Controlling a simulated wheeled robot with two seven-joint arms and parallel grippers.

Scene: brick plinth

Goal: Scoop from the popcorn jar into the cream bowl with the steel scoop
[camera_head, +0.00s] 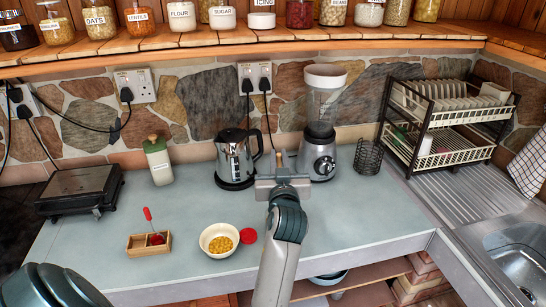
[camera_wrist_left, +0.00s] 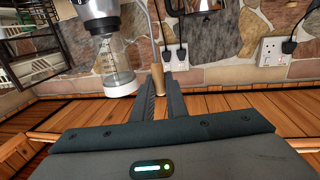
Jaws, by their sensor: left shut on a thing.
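The cream bowl (camera_head: 205,237) stands near the counter's front edge with yellow kernels (camera_head: 221,244) in it. My left gripper (camera_head: 282,183) is to the right of the bowl and farther back, raised in front of the kettle and blender. In the left wrist view the gripper (camera_wrist_left: 162,84) is shut on the wooden handle of the steel scoop (camera_wrist_left: 157,74). A thin metal stem runs from that handle; the scoop's head is out of that view. In the head view the gripper mostly hides the scoop. I cannot pick out a jar labelled popcorn. My right gripper is not in view.
A red disc (camera_head: 249,236) lies beside the bowl. A wooden box (camera_head: 139,248) with a red-handled tool stands left. A steel kettle (camera_head: 233,160), a blender (camera_head: 319,155) and a wire holder (camera_head: 368,157) line the back. Labelled jars fill the shelf.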

